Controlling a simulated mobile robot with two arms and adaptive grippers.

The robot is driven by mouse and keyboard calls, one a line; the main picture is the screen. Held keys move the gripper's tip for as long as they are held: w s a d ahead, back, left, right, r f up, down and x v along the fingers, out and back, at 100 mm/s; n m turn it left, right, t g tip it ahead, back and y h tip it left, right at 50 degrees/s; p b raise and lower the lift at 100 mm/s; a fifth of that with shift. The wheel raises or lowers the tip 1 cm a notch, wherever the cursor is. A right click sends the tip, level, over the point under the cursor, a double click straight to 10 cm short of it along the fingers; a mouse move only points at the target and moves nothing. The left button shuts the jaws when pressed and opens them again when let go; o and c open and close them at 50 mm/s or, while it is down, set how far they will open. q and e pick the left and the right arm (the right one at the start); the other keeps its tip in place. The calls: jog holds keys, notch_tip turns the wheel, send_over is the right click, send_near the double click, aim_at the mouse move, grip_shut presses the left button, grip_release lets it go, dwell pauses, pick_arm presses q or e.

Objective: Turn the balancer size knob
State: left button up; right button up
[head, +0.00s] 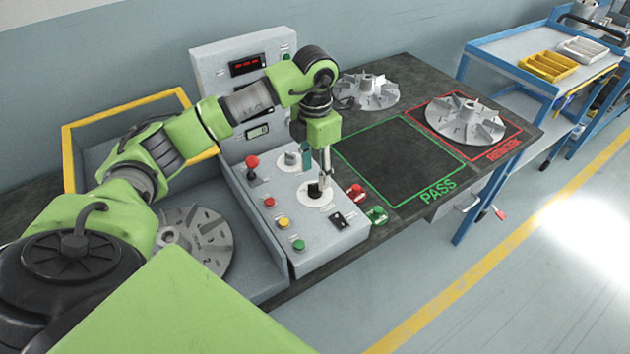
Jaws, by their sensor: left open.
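The balancer's control panel (285,190) is a light grey sloped box. A black knob (314,191) sits on a white round dial near its right side. A second, grey knob (291,157) sits on another pale dial farther back. No label tells me which of the two is the size knob. My left gripper (325,175) points down right over the black knob, its jaws open. The fingers partly hide the knob and dial, and I cannot tell whether they touch it. My right gripper is out of view.
A red-topped lever (252,163) and red, yellow and green buttons (284,223) share the panel. A bladed impeller (195,240) lies left of it. Another impeller (465,120) rests on the REWORK square; the PASS square (400,160) is empty. A display tower (240,70) stands behind.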

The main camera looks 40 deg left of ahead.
aim_at(315, 185)
pick_arm(q)
notch_tip(315, 185, up, 7)
dwell(0.3)
dwell(0.5)
